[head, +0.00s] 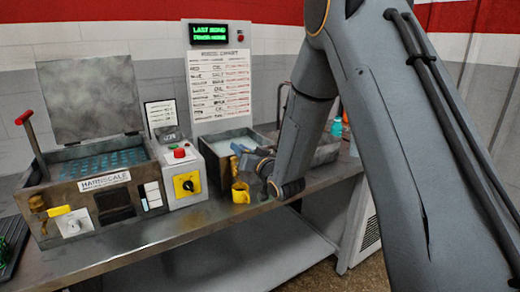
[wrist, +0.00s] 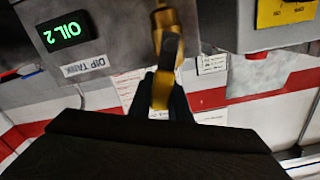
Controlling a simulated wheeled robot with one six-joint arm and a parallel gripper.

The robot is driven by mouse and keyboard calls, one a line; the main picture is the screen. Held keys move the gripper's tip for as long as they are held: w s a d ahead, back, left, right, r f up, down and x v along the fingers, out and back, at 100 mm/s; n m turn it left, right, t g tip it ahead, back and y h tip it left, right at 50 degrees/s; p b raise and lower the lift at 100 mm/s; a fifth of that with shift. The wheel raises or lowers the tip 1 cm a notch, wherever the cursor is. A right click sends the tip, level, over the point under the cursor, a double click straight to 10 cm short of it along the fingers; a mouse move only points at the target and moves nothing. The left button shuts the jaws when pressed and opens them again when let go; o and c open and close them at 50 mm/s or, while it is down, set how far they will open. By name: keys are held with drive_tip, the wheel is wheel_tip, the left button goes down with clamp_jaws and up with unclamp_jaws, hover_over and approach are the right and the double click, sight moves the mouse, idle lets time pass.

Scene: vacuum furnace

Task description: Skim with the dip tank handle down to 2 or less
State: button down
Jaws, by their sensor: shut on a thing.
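The dip tank (head: 229,140) is an open grey tank on the bench, with pale liquid in it. My gripper (head: 246,160) is at its front right. In the wrist view my gripper (wrist: 163,88) is shut on a brass-coloured handle (wrist: 168,45) on the tank's front; the fingers partly hide it.
Left of the tank stands a control box (head: 186,186) with a yellow switch plate and a red button. A notice board (head: 218,85) stands behind. The bench front edge (head: 130,240) is clear.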

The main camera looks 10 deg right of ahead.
idle(0.4)
drive_tip(key=c, duration=1.6)
unclamp_jaws()
drive_tip(key=shift+c, duration=0.2)
drive_tip(key=shift+d, duration=0.1)
drive_tip(key=b+v, duration=0.2)
drive_tip(key=v, duration=0.5)
drive_tip(key=shift+s, duration=0.3)
drive_tip(key=shift+d, duration=0.15)
drive_tip(key=shift+c, duration=0.2)
